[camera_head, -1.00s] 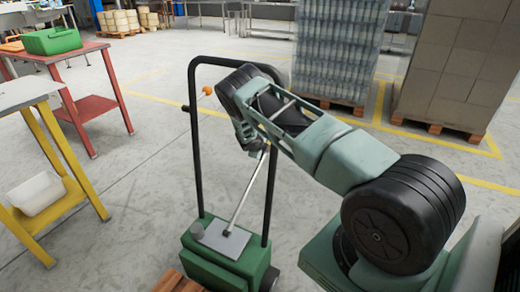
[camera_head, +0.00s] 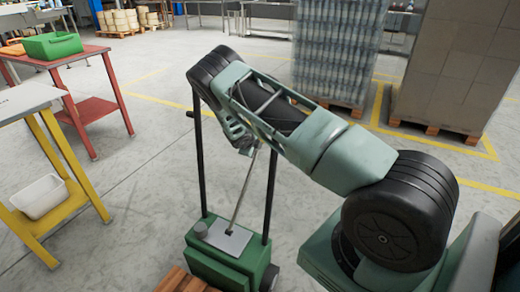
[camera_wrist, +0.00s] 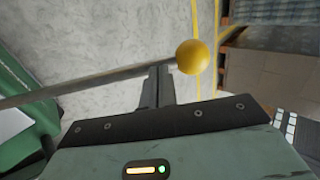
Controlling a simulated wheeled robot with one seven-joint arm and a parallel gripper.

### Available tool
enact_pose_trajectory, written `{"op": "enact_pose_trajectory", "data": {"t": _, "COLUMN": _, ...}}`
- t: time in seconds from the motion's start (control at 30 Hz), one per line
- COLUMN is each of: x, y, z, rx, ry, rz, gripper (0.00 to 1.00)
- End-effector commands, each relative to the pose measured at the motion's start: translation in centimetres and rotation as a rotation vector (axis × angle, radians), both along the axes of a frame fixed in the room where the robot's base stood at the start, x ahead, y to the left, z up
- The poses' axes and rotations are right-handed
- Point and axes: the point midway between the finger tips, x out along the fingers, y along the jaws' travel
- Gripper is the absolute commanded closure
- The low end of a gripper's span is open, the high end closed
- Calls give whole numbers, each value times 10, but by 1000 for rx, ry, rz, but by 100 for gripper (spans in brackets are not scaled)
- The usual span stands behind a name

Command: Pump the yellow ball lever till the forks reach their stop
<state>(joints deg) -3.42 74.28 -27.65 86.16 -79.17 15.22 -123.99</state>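The green hand-pumped stacker (camera_head: 225,262) stands at the bottom centre of the head view, with a black upright handle frame (camera_head: 202,165). A thin metal lever (camera_head: 243,195) rises from the grey plate on its top, leaning slightly right. In the wrist view the lever rod (camera_wrist: 90,83) crosses from the left and ends in the yellow ball (camera_wrist: 193,57). My gripper (camera_wrist: 160,72) has its narrow fingers close together at the rod, just left of the ball, and looks shut on it. My arm hides the ball in the head view. The forks are not clearly visible.
A wooden pallet (camera_head: 180,282) shows at the stacker's front. A yellow-legged table (camera_head: 75,165) and a red table (camera_head: 95,107) stand left. Wrapped pallet loads (camera_head: 335,50) and stacked cartons (camera_head: 450,60) stand behind right. The floor between the tables and stacker is clear.

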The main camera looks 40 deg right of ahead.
Motion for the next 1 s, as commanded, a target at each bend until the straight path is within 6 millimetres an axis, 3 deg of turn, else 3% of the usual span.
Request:
{"op": "enact_pose_trajectory", "data": {"t": 0.1, "x": -4, "y": 10, "z": 20, "rx": -3, "ry": -1, "rz": 0, "gripper": 100}}
{"op": "enact_pose_trajectory", "data": {"t": 0.3, "x": -8, "y": 19, "z": 34, "rx": -3, "ry": -1, "rz": -1, "gripper": 100}}
{"op": "enact_pose_trajectory", "data": {"t": 1.0, "x": -8, "y": 21, "z": 36, "rx": -2, "ry": -4, "rz": -3, "gripper": 100}}
